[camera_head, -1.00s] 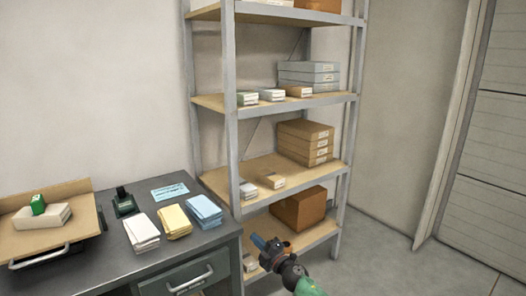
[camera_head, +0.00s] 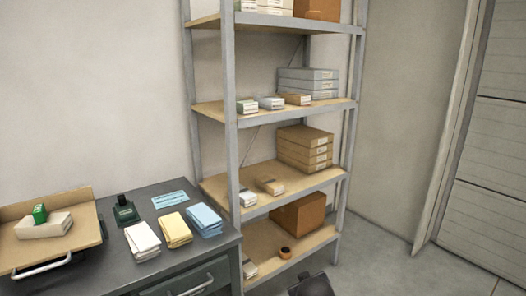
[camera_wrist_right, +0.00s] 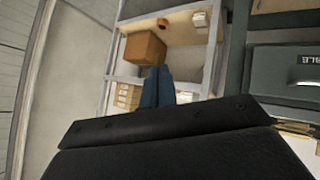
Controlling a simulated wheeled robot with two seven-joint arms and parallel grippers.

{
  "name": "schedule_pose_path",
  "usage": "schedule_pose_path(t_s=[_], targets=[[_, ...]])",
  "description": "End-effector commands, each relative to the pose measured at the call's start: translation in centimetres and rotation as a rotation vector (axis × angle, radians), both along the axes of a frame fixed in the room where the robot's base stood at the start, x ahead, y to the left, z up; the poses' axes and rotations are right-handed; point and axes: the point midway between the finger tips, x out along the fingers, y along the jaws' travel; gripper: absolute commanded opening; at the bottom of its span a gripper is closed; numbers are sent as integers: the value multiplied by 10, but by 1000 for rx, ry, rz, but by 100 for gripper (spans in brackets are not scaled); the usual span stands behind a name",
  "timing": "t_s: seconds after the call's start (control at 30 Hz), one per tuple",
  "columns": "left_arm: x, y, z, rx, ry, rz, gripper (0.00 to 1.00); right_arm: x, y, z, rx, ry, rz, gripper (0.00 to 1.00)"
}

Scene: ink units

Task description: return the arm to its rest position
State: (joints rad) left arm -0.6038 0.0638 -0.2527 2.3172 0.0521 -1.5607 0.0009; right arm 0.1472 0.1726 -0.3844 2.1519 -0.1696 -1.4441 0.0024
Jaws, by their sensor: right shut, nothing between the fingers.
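My right gripper (camera_wrist_right: 157,86) shows in the right wrist view as two blue fingers side by side, shut and empty. They appear in front of the metal shelf unit, over the picture of its cardboard box (camera_wrist_right: 145,48), with no contact that I can make out. In the head view only a dark part of my right arm (camera_head: 313,285) shows at the bottom edge; its gripper is out of that picture. My left gripper is in neither view.
The shelf unit (camera_head: 231,130) holds boxes and small packs. A small orange and dark roll (camera_head: 285,253) lies on its low shelf beside a cardboard box (camera_head: 299,213). A grey desk (camera_head: 105,268) with paper stacks stands left. Floor (camera_head: 385,262) right of the shelves is clear.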

Motion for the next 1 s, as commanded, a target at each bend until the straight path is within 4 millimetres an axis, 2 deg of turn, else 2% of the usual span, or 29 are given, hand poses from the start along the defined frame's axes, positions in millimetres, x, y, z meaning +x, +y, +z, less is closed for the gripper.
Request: schedule_pose_path(t_s=[0.03,0.1,0.3,0.57,0.8,1.0], targets=[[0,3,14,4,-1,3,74,-26,0,-4,34,60,-1,0],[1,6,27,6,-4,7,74,-57,0,-12,75,132,2,0],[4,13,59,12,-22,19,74,-135,0,-25,179,271,11,0],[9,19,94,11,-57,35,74,-216,-7,-39,266,371,-13,0],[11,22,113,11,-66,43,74,-291,-15,-71,292,505,-68,0],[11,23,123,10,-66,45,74,-351,-13,-97,301,620,-93,0]])
